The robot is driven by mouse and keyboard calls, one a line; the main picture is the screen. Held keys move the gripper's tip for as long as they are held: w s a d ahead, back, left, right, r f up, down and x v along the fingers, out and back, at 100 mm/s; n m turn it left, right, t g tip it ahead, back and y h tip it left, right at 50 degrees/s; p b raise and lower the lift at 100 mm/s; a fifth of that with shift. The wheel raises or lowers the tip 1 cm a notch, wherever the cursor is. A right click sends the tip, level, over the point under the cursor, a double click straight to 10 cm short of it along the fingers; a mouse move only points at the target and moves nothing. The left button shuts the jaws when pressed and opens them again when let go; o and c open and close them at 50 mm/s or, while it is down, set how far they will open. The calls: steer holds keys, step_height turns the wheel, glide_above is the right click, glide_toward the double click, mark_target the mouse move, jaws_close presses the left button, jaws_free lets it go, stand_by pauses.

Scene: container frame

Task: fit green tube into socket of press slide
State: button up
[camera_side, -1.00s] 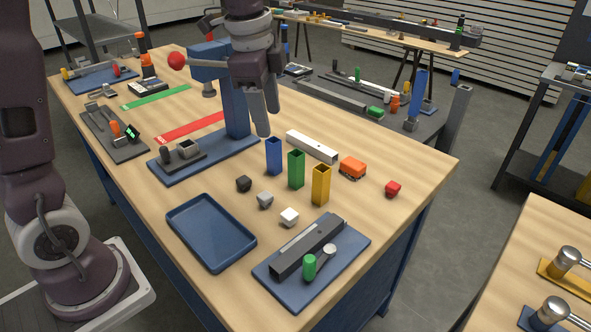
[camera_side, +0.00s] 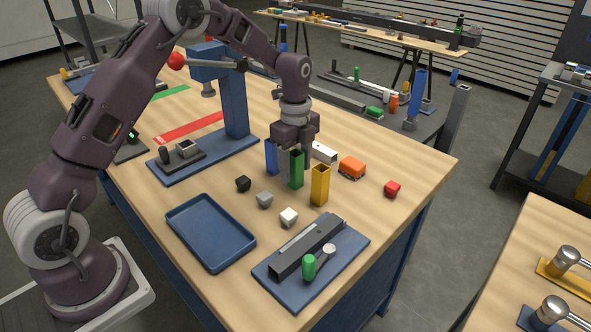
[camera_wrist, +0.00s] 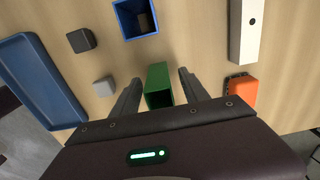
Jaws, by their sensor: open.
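The green tube (camera_side: 296,172) is a square, open-topped tube standing upright on the bench, between the blue tube (camera_side: 271,158) and the yellow tube (camera_side: 320,186). My gripper (camera_side: 294,155) points down at it and is open, with one finger on each side of the tube. In the wrist view the green tube (camera_wrist: 157,84) shows between the spread fingers (camera_wrist: 160,78); contact cannot be told. The press slide (camera_side: 187,150), a grey block with an opening on top, sits on the blue press base (camera_side: 213,164) at the left, beside a dark knob.
A blue tray (camera_side: 211,232) and a blue fixture plate (camera_side: 340,266) are nearer.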

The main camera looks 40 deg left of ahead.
jaws_close()
steer(key=shift+r, duration=0.15)
